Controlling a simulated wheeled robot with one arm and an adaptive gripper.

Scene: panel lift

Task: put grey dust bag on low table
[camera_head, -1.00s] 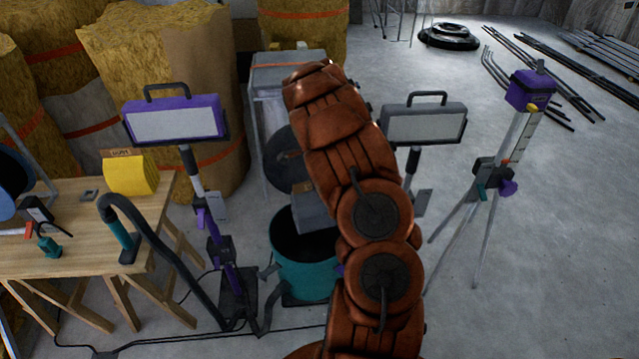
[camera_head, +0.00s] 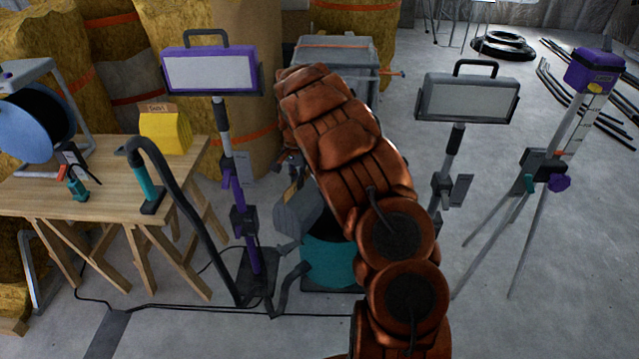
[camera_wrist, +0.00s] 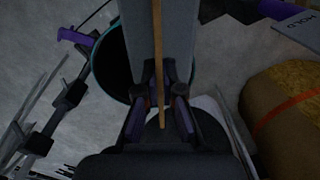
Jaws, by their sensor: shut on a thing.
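The grey dust bag (camera_head: 297,212) hangs in my gripper, tilted, above the upper left of the teal bucket. My gripper (camera_head: 292,182) is shut on its top edge and is partly hidden by my arm. In the wrist view the grey bag (camera_wrist: 142,30) stretches away from my gripper (camera_wrist: 160,98), with a brown strip along its top between the fingers. The low wooden table (camera_head: 100,205) stands on trestles at the left, apart from the bag.
The table holds a yellow dust bag (camera_head: 168,134), a blue reel (camera_head: 38,122) and a teal-handled hose (camera_head: 147,180). A purple lamp (camera_head: 210,72) on a stand is between table and bag. The teal bucket (camera_head: 330,262) is below. The table's front middle is bare.

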